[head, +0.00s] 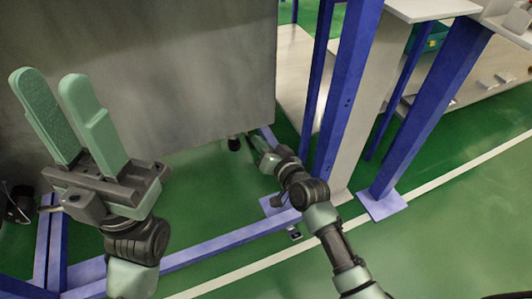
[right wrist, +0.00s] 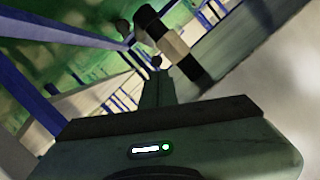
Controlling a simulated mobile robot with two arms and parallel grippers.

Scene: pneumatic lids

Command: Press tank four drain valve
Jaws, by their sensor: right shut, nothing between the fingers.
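The large grey tank (head: 190,60) fills the upper left of the head view. A small dark fitting (head: 234,144), which looks like the drain valve, hangs below its bottom edge. In the right wrist view a dark pipe with a pale band (right wrist: 176,47) and a small round black knob (right wrist: 157,62) show just beyond my fingertips. My right gripper (head: 253,140) is shut and empty under the tank's lower right corner, close beside the fitting; whether it touches the knob I cannot tell. My left gripper (head: 50,78) is open and empty, pointing up in front of the tank.
Blue posts (head: 347,90) of the frame stand just right of my right arm. A blue floor beam (head: 215,243) runs below the tank. A pale bench (head: 475,90) stands at the right. The green floor (head: 440,215) at the lower right is clear.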

